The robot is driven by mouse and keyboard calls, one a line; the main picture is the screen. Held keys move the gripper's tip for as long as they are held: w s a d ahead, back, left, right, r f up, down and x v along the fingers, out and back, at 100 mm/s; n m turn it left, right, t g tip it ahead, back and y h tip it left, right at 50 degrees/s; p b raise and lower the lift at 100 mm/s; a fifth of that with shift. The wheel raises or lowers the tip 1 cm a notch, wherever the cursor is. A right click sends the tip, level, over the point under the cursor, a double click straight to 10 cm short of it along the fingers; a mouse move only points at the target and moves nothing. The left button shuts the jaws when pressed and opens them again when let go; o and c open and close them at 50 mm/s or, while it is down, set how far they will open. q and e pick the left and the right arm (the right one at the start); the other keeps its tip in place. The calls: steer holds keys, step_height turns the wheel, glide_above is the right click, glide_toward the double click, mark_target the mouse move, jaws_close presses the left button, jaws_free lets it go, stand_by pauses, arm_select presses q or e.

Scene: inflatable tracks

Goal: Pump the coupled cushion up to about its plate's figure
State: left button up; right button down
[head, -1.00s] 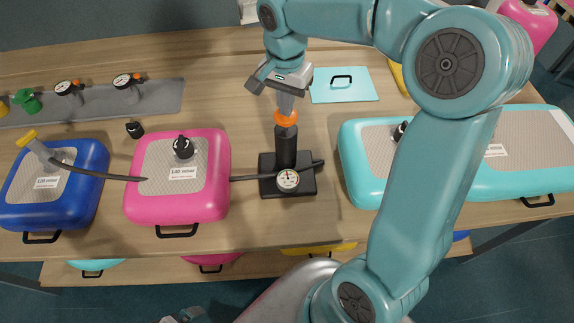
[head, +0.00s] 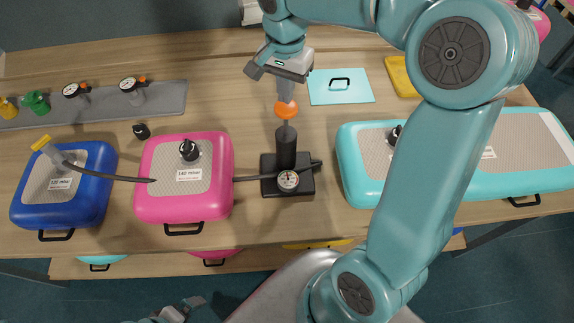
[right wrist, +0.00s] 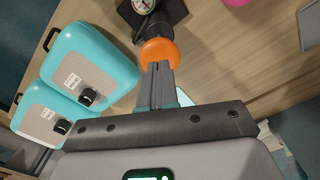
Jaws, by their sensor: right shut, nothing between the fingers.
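The pump (head: 287,150) is a black cylinder on a dark base with a round orange knob (head: 286,110). Grey rod shows between knob and cylinder. Its gauge (head: 288,181) is too small to read surely. A dark hose runs left across the pink cushion to the yellow-handled coupling (head: 42,143) on the blue cushion (head: 88,200), whose plate (head: 61,183) seems to read 120 mbar. My right gripper (head: 286,97) is shut and empty, its fingertips at the knob's top; the right wrist view (right wrist: 158,70) agrees. My left gripper (head: 185,306) shows partly at the bottom edge, jaws unclear.
The pink cushion (head: 215,200), plate 140 mbar, stands between blue cushion and pump. A grey strip (head: 165,98) holds gauges and fittings. A teal lidded panel (head: 340,94) lies behind.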

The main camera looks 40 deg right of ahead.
step_height(320, 180, up, 3)
steer(key=shift+r+p, duration=0.1)
steer(key=shift+p, duration=1.1)
steer(key=shift+r, duration=0.95)
steer(key=shift+s, duration=0.1)
